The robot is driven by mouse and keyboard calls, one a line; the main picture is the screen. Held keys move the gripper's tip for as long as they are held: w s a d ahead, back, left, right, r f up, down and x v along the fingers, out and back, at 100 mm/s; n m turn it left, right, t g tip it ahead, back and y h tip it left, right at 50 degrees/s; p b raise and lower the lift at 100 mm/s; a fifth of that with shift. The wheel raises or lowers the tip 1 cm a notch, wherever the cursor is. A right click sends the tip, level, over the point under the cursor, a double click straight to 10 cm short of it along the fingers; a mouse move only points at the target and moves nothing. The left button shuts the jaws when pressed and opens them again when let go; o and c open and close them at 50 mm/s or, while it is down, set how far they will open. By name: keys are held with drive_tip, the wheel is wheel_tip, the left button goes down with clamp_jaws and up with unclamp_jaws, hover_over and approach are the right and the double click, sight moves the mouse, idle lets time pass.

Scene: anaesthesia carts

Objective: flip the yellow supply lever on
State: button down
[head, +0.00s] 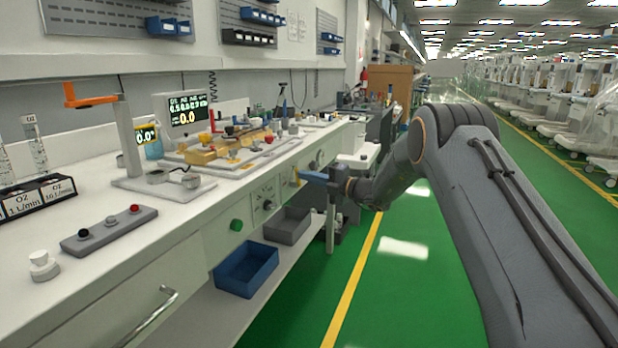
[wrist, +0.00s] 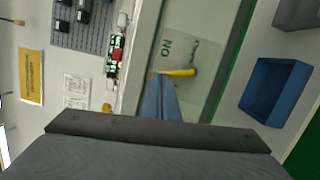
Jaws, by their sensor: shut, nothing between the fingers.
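The yellow supply lever (head: 297,176) is on the front panel of the bench, seen small in the head view. In the wrist view the yellow lever (wrist: 180,73) lies across the picture on a pale plate marked "ON" (wrist: 166,47). My gripper (head: 306,176) has blue fingers and is at the lever. In the wrist view my gripper (wrist: 158,78) is shut and empty, with its tips at the left end of the lever. I cannot tell whether they touch. Part of the lever's left end is close behind the fingertips.
A blue bin (head: 246,268) and a grey bin (head: 288,225) are on the shelf below the panel. The blue bin also shows in the wrist view (wrist: 275,90). The green floor (head: 400,290) beside the bench is clear.

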drive_tip(key=shift+w+r, duration=0.1)
idle(0.7)
drive_tip(key=s+a+f+p+v, duration=0.1)
drive_tip(key=s+p+v, duration=0.1)
drive_tip(key=v, duration=1.1)
drive_tip(key=shift+f+p, duration=0.15)
drive_tip(key=shift+p, duration=0.4)
drive_tip(key=shift+s+a, duration=0.1)
drive_tip(key=shift+a, duration=0.1)
